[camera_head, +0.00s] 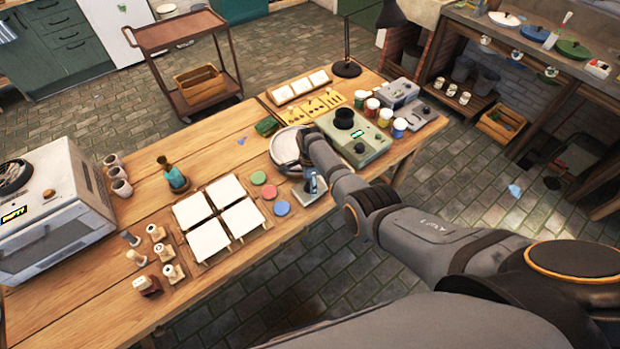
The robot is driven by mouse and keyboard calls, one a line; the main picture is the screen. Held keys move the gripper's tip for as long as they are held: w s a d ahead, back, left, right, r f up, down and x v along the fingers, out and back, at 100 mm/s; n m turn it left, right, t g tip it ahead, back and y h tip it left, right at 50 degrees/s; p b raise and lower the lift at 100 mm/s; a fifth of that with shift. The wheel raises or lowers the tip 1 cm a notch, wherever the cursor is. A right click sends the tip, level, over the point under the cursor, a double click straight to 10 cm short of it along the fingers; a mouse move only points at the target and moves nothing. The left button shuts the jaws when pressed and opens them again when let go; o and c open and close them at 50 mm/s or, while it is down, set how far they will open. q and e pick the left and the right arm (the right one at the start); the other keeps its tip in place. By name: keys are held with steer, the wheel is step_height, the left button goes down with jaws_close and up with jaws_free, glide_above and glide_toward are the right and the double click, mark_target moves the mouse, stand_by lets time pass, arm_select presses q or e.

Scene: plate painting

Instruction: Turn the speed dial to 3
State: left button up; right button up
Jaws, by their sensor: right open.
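A grey-green control box (368,151) stands at the far right part of the wooden table. It has a black round part (344,118) on top, a small lit green display and small dark knobs on its face. The markings on the knobs are too small to read, so I cannot tell which is the speed dial or its setting. My right arm comes in from the right, and my right gripper (304,142) is just left of the box, over the pale round plate (283,147). Its fingers are hard to make out, but it is open and apart from the knobs. My left gripper is not in view.
Paint jars (399,127) and a grey device (400,93) stand right of the box, and a black lamp (346,69) behind it. White tiles (208,240), coloured discs (281,208) and small pots fill the middle. An oven (50,215) stands at left.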

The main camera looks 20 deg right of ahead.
step_height(320, 180, up, 12)
stand_by(0.4)
steer(key=shift+f, duration=0.1)
